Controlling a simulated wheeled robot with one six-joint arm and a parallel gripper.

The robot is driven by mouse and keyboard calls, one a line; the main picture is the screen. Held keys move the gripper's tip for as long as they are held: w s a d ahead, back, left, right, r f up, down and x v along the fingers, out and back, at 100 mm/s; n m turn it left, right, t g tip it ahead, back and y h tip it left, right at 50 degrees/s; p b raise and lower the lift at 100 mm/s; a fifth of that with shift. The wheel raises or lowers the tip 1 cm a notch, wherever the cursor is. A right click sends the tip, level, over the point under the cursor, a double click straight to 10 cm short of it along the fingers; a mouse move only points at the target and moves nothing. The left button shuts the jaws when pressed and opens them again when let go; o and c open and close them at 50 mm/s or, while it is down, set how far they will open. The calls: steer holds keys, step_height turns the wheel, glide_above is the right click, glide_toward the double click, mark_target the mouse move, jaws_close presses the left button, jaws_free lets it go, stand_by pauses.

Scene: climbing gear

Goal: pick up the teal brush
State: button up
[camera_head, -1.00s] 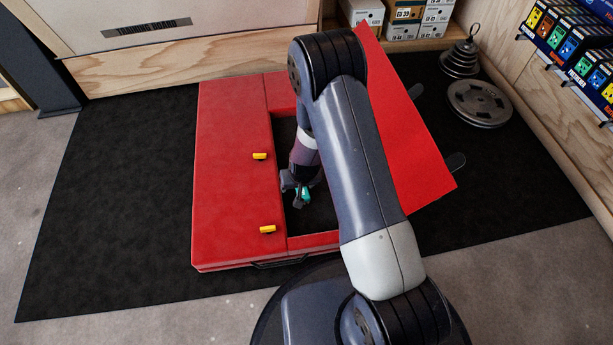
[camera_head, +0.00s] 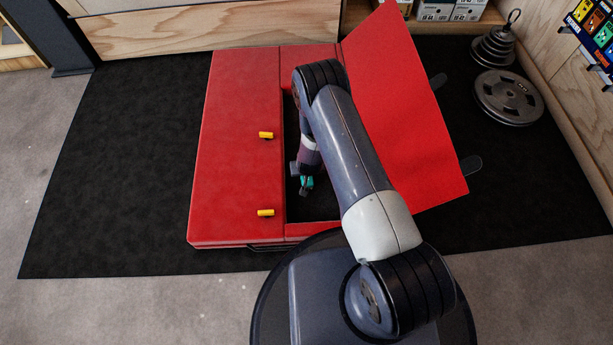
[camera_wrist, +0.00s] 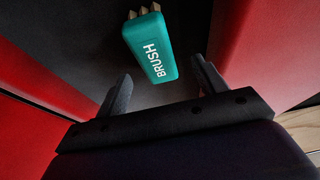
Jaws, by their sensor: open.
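The teal brush (camera_wrist: 151,48) lies on the dark floor of the red box's open compartment, with white "BRUSH" lettering and pale tan tufts at its far end. In the head view a small part of the brush (camera_head: 308,182) shows beside my gripper (camera_head: 304,187). In the wrist view my gripper (camera_wrist: 158,88) is open and empty, its two dark fingers apart. The brush is just beyond the fingertips, roughly between their lines. I cannot tell whether anything touches it. My arm hides part of the compartment in the head view.
The red box (camera_head: 235,150) has a raised red lid (camera_head: 405,110) on its right and two yellow latches (camera_head: 266,135). Red walls stand on both sides of my gripper. Weight plates (camera_head: 508,97) lie at the right. The black mat (camera_head: 110,170) is clear at left.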

steer(key=shift+s+d+b+x, duration=0.15)
steer(key=shift+b+x, duration=0.55)
steer(key=shift+x, duration=0.6)
steer(key=shift+s+d+b+x, duration=0.15)
steer(key=shift+b+x, duration=0.5)
steer(key=shift+x, duration=0.6)
steer(key=shift+f+b, duration=0.35)
steer(key=shift+b, duration=0.05)
steer(key=c, duration=1.1)
steer(key=shift+r, duration=0.15)
